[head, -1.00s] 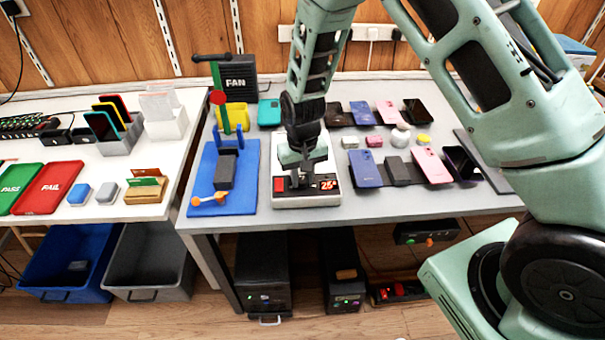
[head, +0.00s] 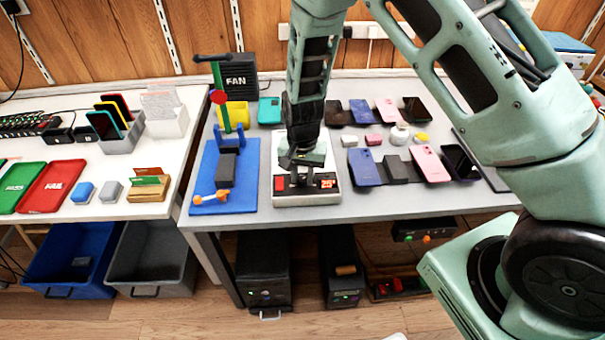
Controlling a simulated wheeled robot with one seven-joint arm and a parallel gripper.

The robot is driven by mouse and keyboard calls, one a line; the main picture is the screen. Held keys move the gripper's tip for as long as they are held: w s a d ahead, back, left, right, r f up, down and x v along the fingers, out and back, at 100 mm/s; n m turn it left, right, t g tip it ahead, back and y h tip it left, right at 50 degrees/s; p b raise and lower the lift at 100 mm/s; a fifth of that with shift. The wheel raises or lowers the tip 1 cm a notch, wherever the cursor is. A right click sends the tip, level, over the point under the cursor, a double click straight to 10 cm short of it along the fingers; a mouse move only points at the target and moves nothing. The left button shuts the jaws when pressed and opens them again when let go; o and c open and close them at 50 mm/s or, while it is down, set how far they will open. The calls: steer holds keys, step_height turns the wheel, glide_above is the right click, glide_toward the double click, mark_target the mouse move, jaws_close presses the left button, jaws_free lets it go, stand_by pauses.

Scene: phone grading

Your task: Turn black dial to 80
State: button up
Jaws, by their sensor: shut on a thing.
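The black dial is on the white control box (head: 305,199) on the grey table. My gripper (head: 300,172) points down over the middle of this box, and its fingers are shut on the black dial, which is mostly hidden behind them. The box's front panel has a red switch (head: 280,184) at left and a red-lit number display (head: 327,184) at right. The digits are too small to read surely.
Several phones lie on the right, including a blue one (head: 363,167) near the box. A black FAN unit (head: 236,78) stands behind.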

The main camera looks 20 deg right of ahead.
mark_target(302, 179)
steer(key=o, duration=1)
step_height(302, 179, up, 18)
steer(key=shift+f+b, duration=0.25)
steer(key=shift+b, duration=0.15)
